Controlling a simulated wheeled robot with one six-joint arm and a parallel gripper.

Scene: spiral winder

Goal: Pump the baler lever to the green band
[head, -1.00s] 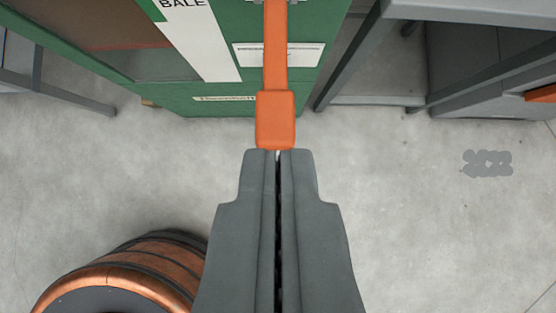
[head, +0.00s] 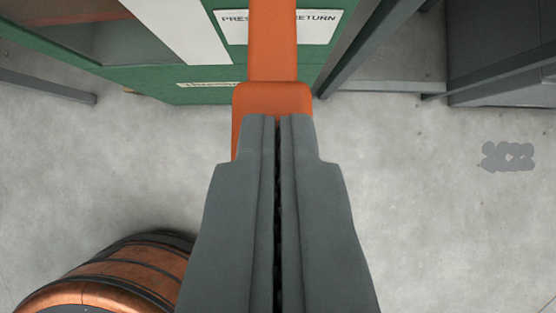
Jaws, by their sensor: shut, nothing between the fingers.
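The orange baler lever (head: 273,45) comes down from the top edge in front of the green baler (head: 150,85) and ends in a wider orange grip block (head: 272,97). My gripper (head: 279,122) is shut and empty. Its fingertips overlap the lower part of the grip block in the picture and hide much of it. I cannot tell whether they touch it. A white label (head: 318,27) on the baler is partly covered by the lever. The green band is not visible.
A copper-brown barrel-like drum (head: 115,275) stands on the floor at lower left. Grey metal frames (head: 375,50) stand at upper right, and a grey bar (head: 50,85) at left. The concrete floor (head: 450,220) at right is clear except for a flat grey mark (head: 508,157).

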